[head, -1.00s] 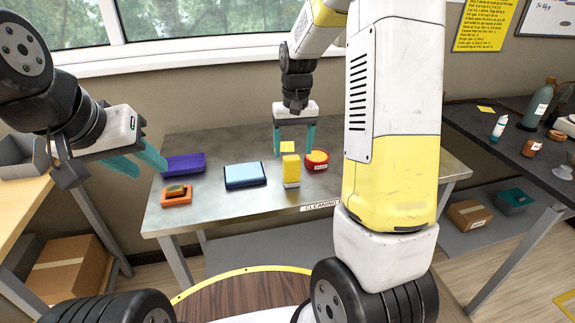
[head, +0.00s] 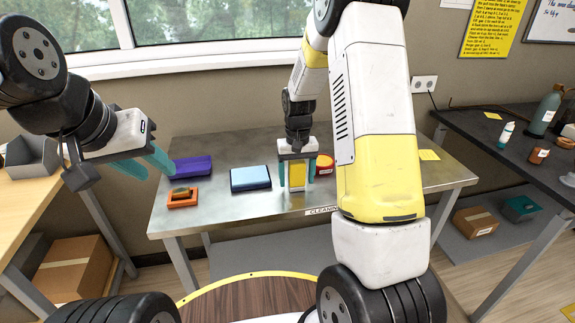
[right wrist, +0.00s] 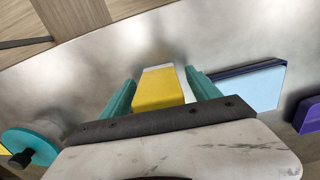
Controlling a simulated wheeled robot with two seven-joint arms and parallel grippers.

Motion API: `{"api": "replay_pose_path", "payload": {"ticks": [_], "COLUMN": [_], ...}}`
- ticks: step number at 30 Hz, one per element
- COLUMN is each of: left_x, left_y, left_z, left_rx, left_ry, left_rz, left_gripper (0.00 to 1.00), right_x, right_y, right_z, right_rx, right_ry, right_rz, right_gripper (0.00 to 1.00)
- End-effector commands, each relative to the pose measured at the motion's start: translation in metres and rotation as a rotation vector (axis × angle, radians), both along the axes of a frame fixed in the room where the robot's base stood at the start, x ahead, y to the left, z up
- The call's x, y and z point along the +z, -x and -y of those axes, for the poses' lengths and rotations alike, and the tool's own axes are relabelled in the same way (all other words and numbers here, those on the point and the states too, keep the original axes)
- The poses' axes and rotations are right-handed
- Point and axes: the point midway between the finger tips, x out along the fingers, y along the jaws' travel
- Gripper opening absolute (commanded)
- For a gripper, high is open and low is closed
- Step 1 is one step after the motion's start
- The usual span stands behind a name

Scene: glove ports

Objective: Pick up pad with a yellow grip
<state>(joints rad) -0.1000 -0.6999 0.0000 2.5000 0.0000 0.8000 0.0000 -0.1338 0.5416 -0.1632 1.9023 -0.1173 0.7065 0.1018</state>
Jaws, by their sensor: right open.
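The pad with a yellow grip is an upright yellow block (head: 297,176) with a white lower end. In the right wrist view, the yellow grip (right wrist: 158,90) lies between the parted fingers (right wrist: 160,95), with the white end beyond. A gap shows at the finger on the right; contact on the other side is unclear. My left gripper (head: 146,165) is open and empty at the table's left end.
A red round container (head: 325,165) stands close right of the right gripper. A light-blue pad (head: 250,178) lies to the left, also in the right wrist view (right wrist: 257,87). A purple pad (head: 194,166) and an orange tray (head: 182,202) are farther left. A yellow note (head: 429,155) lies on the right.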

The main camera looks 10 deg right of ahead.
Motion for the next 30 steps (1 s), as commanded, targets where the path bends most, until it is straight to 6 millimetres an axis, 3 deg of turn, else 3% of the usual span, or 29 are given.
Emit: {"api": "replay_pose_path", "payload": {"ticks": [3,13,23,30], "left_x": [0.000,0.000,0.000,0.000], "left_y": [0.000,0.000,0.000,0.000], "left_z": [0.000,0.000,0.000,0.000], "left_rx": [0.000,0.000,0.000,0.000], "left_ry": [0.000,0.000,0.000,0.000], "left_rz": [0.000,0.000,0.000,0.000], "left_gripper": [0.36,0.36,0.36,0.36], "right_x": [0.000,0.001,0.004,0.027], "right_y": [0.000,0.000,-0.001,-0.001], "right_z": [0.000,0.000,0.000,0.000], "right_rx": [0.000,0.000,0.000,0.001], "right_ry": [0.000,0.000,0.000,0.000], "right_rz": [0.000,0.001,0.002,0.004], "right_gripper": [0.71,0.06,0.05,0.05]}}
